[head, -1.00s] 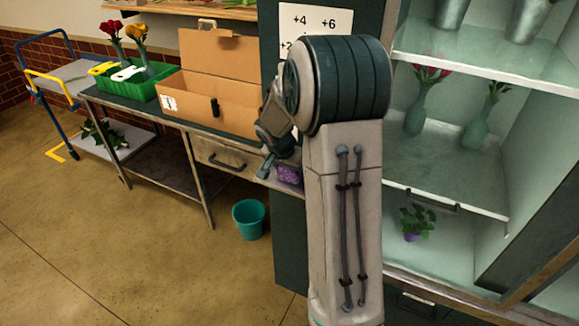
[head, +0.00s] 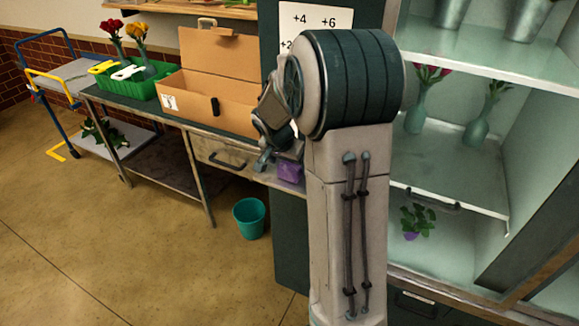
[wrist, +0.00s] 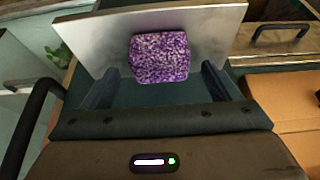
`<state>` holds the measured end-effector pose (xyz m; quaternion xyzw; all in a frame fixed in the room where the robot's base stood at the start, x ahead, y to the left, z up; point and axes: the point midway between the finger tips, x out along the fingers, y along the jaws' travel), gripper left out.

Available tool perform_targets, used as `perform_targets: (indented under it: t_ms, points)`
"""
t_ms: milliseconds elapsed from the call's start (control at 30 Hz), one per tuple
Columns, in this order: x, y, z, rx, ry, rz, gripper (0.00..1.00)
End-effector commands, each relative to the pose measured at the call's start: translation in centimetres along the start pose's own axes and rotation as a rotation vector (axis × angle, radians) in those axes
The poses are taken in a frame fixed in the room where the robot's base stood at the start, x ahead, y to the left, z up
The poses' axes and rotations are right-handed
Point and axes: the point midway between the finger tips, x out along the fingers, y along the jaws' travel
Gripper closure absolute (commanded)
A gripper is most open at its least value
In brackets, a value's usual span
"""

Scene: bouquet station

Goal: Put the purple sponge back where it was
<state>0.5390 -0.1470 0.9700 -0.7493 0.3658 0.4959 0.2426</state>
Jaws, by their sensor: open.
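The purple sponge (head: 289,172) is a speckled block at the right end of the metal workbench, beside my arm, in the head view. In the wrist view the sponge (wrist: 160,57) shows ahead of my gripper (wrist: 163,80), in line with the gap between its fingers. The fingers are apart, one on each side, with visible gaps to the sponge. In the head view my gripper (head: 264,160) is just left of the sponge and partly hidden by my wrist. The sponge overlaps a pale metal surface (wrist: 218,28) in the wrist view; its underside is hidden.
An open cardboard box (head: 225,100) and a green crate (head: 128,86) stand on the workbench (head: 170,118). A teal bucket (head: 250,218) is on the floor. A shelf cabinet (head: 455,165) with vases is at right. Open floor lies at front left.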

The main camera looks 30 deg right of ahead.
Motion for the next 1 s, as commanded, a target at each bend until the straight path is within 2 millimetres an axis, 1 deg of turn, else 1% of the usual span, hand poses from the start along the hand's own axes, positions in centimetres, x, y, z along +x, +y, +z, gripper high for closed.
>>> perform_targets:
  t_ms: [33, 100, 300, 400, 533, 633, 667, 767, 867, 900, 967, 1000]
  points:
    - [-1.2, -0.1, -0.1, 0.001, 0.005, -0.003, 0.17]
    - [-2.7, -0.1, -0.1, 0.000, 0.005, -0.003, 0.17]
    - [-6.5, -0.1, 0.0, 0.000, 0.002, -0.002, 0.17]
    - [-7.8, -0.1, 0.0, -0.001, 0.002, -0.001, 0.17]
    - [-8.8, 0.0, 0.1, -0.004, 0.000, -0.001, 0.17]
    - [-9.9, 0.4, 1.1, -0.045, -0.005, -0.007, 0.17]
    - [-10.3, 0.6, 1.6, -0.066, -0.009, -0.011, 0.17]
    - [-12.3, 1.8, 4.3, -0.173, -0.027, -0.030, 0.17]
    - [-14.3, 3.5, 7.8, -0.313, -0.052, -0.064, 0.17]
    - [-15.0, 4.2, 9.3, -0.371, -0.062, -0.081, 0.17]
    - [-16.0, 5.3, 11.5, -0.457, -0.078, -0.110, 0.17]
    - [-16.5, 6.1, 12.9, -0.512, -0.088, -0.131, 0.17]
